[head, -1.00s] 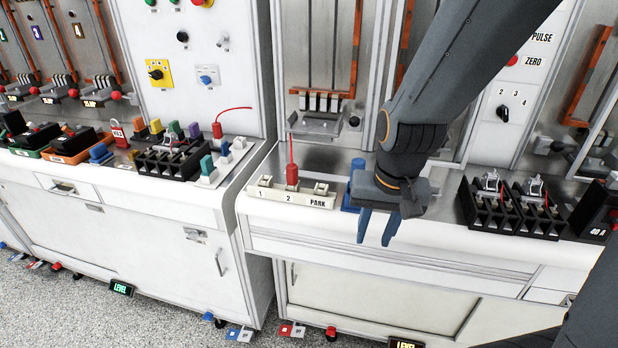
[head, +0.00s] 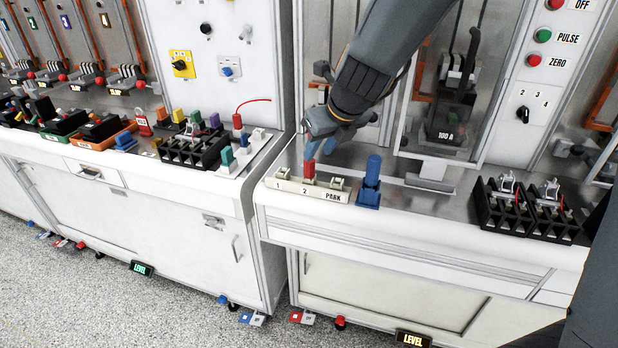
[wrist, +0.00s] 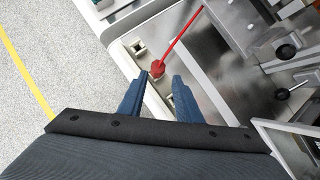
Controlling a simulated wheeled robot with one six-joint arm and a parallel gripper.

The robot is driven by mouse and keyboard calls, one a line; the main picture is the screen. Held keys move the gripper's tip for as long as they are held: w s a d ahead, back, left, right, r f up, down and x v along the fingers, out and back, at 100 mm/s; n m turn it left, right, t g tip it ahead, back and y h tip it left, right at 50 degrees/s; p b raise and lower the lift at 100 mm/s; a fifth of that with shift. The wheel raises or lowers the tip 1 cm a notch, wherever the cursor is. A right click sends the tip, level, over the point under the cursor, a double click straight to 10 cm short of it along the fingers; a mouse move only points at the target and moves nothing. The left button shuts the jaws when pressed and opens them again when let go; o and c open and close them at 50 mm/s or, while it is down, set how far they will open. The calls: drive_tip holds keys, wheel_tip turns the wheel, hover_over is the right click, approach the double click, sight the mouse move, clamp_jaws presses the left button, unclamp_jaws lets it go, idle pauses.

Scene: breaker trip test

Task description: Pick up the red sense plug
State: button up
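The red sense plug (head: 309,169) stands upright in socket 2 of the white holder (head: 325,197), which is marked 1, 2 and PARK. In the wrist view the plug (wrist: 157,69) shows with its red lead running up and to the right. My gripper (head: 320,149) is just above and slightly right of the plug in the head view. In the wrist view its two blue fingers (wrist: 155,90) are apart, with the plug beyond their tips, nearer the left finger. The gripper is open and empty. The gripper hides the plug's lead in the head view.
A blue post (head: 372,180) stands just right of the holder. A black 100 A unit (head: 445,130) is behind it to the right. Black terminal blocks (head: 505,205) sit at the right. Another red plug (head: 237,122) is on the left bench.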

sight(306, 168)
drive_tip(key=b+x, duration=0.2)
drive_tip(key=x, duration=0.4)
drive_tip(key=b+x, duration=0.3)
drive_tip(key=x, duration=0.3)
drive_tip(key=shift+a, duration=0.25)
drive_tip(key=shift+r, duration=0.1)
clamp_jaws()
drive_tip(key=shift+r, duration=0.1)
